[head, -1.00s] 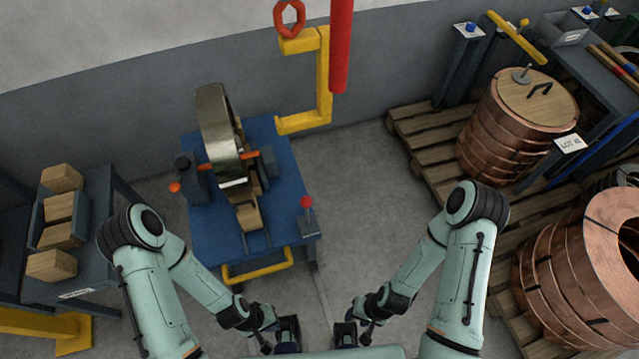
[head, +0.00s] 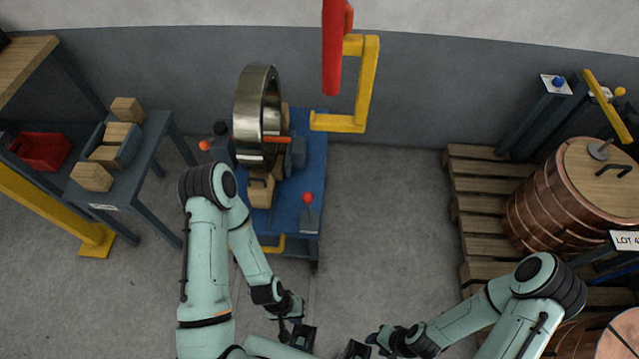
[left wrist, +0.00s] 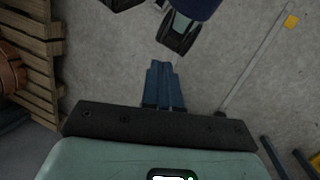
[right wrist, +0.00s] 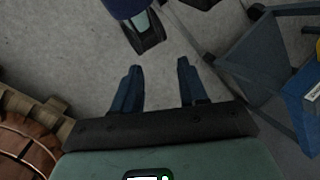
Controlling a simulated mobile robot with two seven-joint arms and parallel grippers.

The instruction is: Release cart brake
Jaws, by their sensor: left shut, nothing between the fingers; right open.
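The blue cart (head: 312,160) stands against the back wall in the head view and carries a large metal ring (head: 243,110). A lever with a red knob (head: 307,198) stands upright on a small grey plate at the cart's near right corner. A yellow handle (head: 272,246) at its near edge is partly hidden by my left arm. My left gripper (head: 300,336) is shut and empty, low in the view and apart from the cart; its fingers meet in the left wrist view (left wrist: 164,85). My right gripper (head: 362,346) is open and empty; its fingers are spread in the right wrist view (right wrist: 158,85).
A grey bench with wooden blocks (head: 92,176) stands left of the cart, near a red bin (head: 42,150). A yellow bracket (head: 370,85) and red post (head: 333,50) are above the cart. Floor between is clear.

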